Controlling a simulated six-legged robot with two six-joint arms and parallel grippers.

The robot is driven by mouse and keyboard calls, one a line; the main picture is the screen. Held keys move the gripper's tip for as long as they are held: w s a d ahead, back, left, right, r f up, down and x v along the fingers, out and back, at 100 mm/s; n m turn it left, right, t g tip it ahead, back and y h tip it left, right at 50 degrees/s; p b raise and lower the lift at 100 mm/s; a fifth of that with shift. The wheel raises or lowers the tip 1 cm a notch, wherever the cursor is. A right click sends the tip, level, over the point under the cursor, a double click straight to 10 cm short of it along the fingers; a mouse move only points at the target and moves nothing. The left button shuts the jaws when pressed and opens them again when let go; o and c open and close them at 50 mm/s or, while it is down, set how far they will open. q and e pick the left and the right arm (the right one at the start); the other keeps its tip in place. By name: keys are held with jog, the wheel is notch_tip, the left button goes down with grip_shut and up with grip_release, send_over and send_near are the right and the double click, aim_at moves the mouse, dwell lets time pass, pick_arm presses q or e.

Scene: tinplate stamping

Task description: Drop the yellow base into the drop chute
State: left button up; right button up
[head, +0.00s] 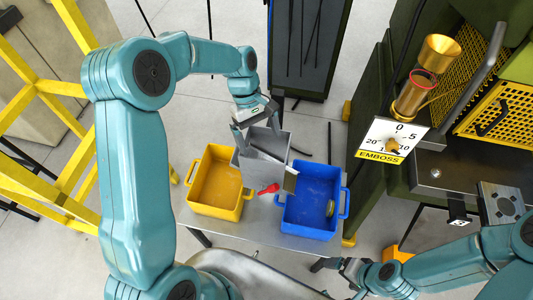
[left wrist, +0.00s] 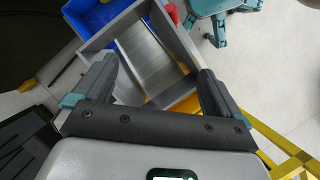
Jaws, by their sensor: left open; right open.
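The grey drop chute (head: 277,143) is an open box with a sloping metal plate inside. It stands between the yellow bin and the blue bin. My left gripper (head: 254,124) is open just above the chute's far part. In the left wrist view the open fingers (left wrist: 153,88) have nothing between them; the chute's sloping plate (left wrist: 150,55) shows beyond. I cannot make out the yellow base for certain. A small yellow-green piece (head: 330,208) lies in the blue bin; I cannot tell what it is. My right gripper (head: 347,272) is open near the table's front right.
The yellow bin (head: 238,161) is left of the chute and the blue bin (head: 343,199) right. A red object (head: 268,189) and a small olive plate (head: 290,180) are near the chute's front. The emboss machine (head: 393,139) stands right, a yellow frame (head: 75,87) left.

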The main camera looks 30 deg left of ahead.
pick_arm(q)
jog(key=v, duration=1.6)
jog(key=shift+s+r, duration=0.15)
jog(key=shift+s, duration=0.1)
jog(key=shift+s+d, duration=0.1)
jog(key=shift+s, duration=0.05)
